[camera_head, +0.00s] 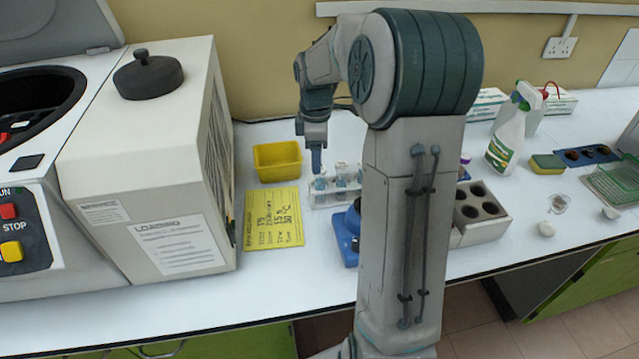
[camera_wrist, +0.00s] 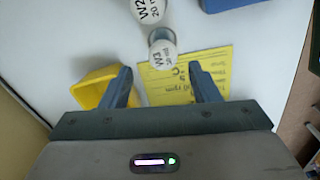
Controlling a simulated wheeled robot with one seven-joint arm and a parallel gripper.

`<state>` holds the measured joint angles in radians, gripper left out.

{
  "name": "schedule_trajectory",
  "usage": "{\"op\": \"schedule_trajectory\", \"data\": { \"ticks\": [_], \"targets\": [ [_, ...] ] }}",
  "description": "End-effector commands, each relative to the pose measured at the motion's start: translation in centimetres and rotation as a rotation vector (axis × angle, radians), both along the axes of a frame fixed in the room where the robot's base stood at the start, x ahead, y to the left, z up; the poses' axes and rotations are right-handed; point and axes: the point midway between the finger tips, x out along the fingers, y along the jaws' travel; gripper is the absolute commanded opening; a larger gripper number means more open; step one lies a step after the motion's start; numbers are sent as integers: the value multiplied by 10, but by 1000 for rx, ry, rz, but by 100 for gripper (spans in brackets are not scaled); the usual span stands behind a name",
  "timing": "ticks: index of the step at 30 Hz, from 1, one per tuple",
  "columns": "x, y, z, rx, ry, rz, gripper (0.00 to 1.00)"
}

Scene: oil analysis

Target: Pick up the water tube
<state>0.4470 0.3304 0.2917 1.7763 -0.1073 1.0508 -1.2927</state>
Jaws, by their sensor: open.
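Several tubes with pale caps stand in a clear rack (camera_head: 338,194) in the middle of the counter in the head view. The wrist view shows a tube with a white cap labelled W3 (camera_wrist: 162,52) and a larger cap labelled W2 (camera_wrist: 150,10) beyond it. My gripper (camera_head: 317,168) points down at the left end of the rack. In the wrist view my gripper (camera_wrist: 160,70) is open and empty, with the W3 cap lined up between its fingers, just past the tips. I cannot tell whether the fingers reach down around the tube.
A yellow tray (camera_head: 278,162) and a yellow note (camera_head: 273,220) lie left of the rack, beside a large white machine (camera_head: 150,170). A blue device (camera_head: 346,232) is partly hidden by my arm. A grey block with holes (camera_head: 482,212) and a spray bottle (camera_head: 508,135) stand to the right.

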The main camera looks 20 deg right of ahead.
Motion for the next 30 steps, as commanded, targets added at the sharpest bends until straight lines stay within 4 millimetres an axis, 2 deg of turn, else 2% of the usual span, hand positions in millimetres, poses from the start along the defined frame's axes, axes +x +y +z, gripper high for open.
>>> {"op": "schedule_trajectory", "data": {
  "ticks": [8,16,25,26,30],
  "targets": [
    [-3,-2,-22,0,3,-1,56],
    [-7,-5,-60,1,2,0,56],
    [-7,-6,-66,0,-1,0,56],
    [-7,-6,-66,0,-1,0,50],
    [-7,-6,-66,0,-1,0,11]
  ]
}}
